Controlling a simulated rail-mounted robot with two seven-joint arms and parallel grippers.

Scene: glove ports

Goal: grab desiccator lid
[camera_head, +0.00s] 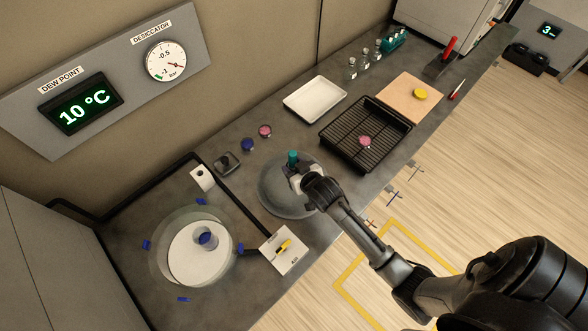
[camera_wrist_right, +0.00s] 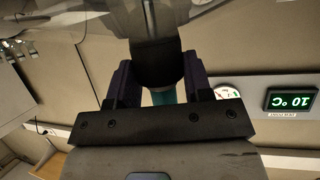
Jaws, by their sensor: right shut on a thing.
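The desiccator lid (camera_head: 272,192) is a clear grey glass dome in the middle of the head view, over the bench. My right gripper (camera_head: 296,172) reaches over it from the lower right, with a teal piece showing beside the fingers. In the right wrist view the dark fingers (camera_wrist_right: 157,85) are shut on the lid's black knob (camera_wrist_right: 157,60), and clear glass of the lid spreads at the top. Whether the lid touches the bench cannot be told. The desiccator base (camera_head: 160,262) is a glass ring with a white plate (camera_head: 187,262) and a small blue-tinted beaker (camera_head: 207,238).
A white valve block with a yellow handle (camera_head: 285,246) stands between the lid and the base. A black rack (camera_head: 345,145), a white tray (camera_head: 314,99) and a tan board (camera_head: 395,98) lie beyond. Small blue (camera_head: 247,145) and pink (camera_head: 265,131) jars stand behind the lid.

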